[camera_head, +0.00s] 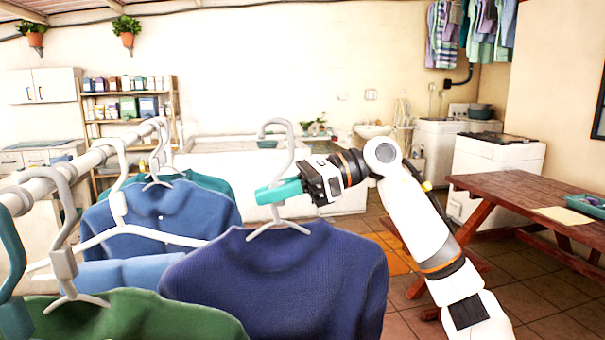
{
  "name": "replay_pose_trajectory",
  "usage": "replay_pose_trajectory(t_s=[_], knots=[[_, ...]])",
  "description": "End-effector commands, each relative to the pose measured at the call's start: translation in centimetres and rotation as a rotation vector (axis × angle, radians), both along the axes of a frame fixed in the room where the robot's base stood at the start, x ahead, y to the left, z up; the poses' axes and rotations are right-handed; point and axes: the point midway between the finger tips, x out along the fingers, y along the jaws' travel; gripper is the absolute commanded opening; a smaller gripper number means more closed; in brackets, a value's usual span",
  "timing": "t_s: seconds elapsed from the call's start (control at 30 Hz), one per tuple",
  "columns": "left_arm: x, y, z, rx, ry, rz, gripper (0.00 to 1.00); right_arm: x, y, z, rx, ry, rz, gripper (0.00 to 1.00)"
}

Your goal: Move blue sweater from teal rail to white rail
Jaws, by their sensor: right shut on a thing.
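A dark blue knit sweater (285,280) hangs on a white hanger (290,140) in front of me. My right gripper (280,191) comes in from the right and is shut on the hanger's neck, its teal fingers around the stem. The hanger's hook is up in open air, clear of any rail. The white rail (92,158) runs from the left edge back to the right, and lies left of the held sweater. No teal rail can be made out. My left gripper is not in view.
On the white rail hang a mid-blue sweater (165,212), a teal garment (205,183) behind it and a green sweater (135,317) in front. A teal curved piece (12,260) shows at the left edge. A wooden table (515,200) stands right.

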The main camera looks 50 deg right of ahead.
Motion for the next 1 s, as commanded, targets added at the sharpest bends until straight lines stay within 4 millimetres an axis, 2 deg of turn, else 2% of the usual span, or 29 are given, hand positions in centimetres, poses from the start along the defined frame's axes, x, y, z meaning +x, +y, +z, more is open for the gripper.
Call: replay_pose_trajectory(t_s=[0.03, 0.1, 1.0], knots=[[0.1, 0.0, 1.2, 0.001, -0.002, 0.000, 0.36, 0.4, 0.8, 0.7, 0.003, -0.003, 0.003, 0.00], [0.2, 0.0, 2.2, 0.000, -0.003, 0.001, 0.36, 1.2, 1.8, 0.7, 0.002, -0.002, 0.002, 0.00], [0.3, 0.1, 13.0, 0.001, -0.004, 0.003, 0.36, 9.9, 14.7, 0.3, 0.005, -0.003, 0.002, 0.00]])
